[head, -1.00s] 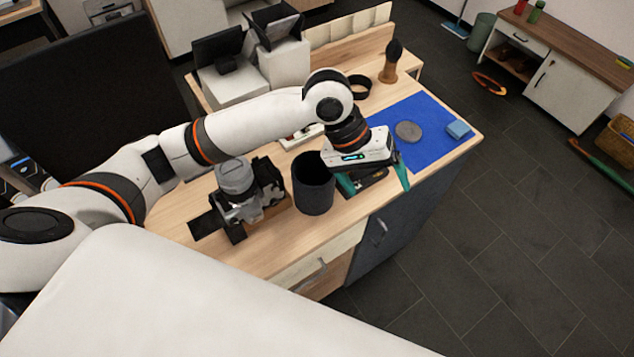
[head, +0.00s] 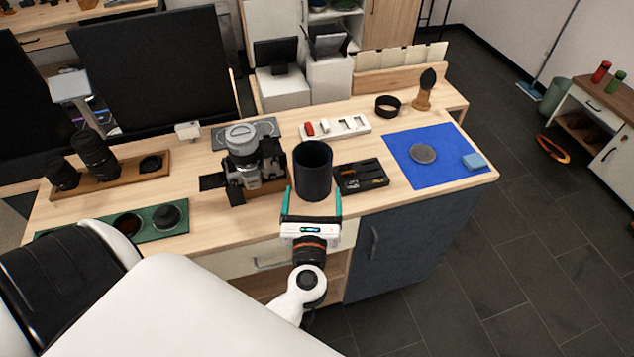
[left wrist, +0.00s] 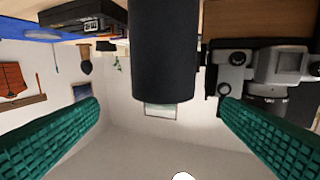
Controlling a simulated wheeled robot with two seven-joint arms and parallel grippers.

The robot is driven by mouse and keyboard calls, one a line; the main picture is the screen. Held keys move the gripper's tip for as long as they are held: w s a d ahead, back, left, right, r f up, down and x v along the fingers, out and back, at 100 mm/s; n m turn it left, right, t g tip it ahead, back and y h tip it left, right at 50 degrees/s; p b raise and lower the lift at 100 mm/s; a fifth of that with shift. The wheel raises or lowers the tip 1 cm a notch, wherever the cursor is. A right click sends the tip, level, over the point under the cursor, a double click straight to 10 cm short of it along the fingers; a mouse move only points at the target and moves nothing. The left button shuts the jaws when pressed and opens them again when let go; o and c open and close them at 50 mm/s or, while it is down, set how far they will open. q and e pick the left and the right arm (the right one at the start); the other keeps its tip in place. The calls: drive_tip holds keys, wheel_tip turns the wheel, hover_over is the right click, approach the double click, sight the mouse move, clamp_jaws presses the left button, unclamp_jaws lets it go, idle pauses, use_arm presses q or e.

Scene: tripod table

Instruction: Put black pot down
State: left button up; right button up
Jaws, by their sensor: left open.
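The black pot (head: 313,172) stands upright on the wooden table, its open top facing up, between the camera and a black tray. My left gripper (head: 312,200) is in front of the pot on the near side, its two teal fingers spread and pointing at it. In the left wrist view, which looks upside down, the pot (left wrist: 165,50) shows between the spread fingers (left wrist: 160,106), with gaps on both sides. The fingers do not appear to touch it. My right gripper is not in view.
A camera (head: 243,160) stands close left of the pot. The black tray (head: 361,176) lies close to its right. A blue mat (head: 412,178) with a grey disc and a blue block is farther right. A white tray (head: 345,128) and a black ring (head: 388,105) are behind.

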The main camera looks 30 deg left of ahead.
sight(312, 173)
use_arm(q)
drive_tip(key=p+x, duration=0.2)
drive_tip(key=x, duration=0.4)
drive_tip(key=shift+s+a+r, duration=0.1)
drive_tip(key=shift+s+a, duration=0.05)
drive_tip(key=shift+a, duration=0.05)
drive_tip(key=shift+w+a, duration=0.25)
drive_tip(key=shift+w, duration=0.25)
drive_tip(key=p+x, duration=0.2)
drive_tip(key=x, duration=0.2)
drive_tip(key=shift+w+a+r+p, duration=0.1)
drive_tip(key=shift+a+r+p, duration=0.1)
drive_tip(key=shift+p, duration=0.1)
drive_tip(key=shift+w+a+f, duration=0.15)
drive_tip(key=shift+w+a, duration=0.05)
drive_tip(key=shift+w, duration=0.15)
drive_tip(key=shift+s, duration=0.1)
drive_tip(key=c, duration=1)
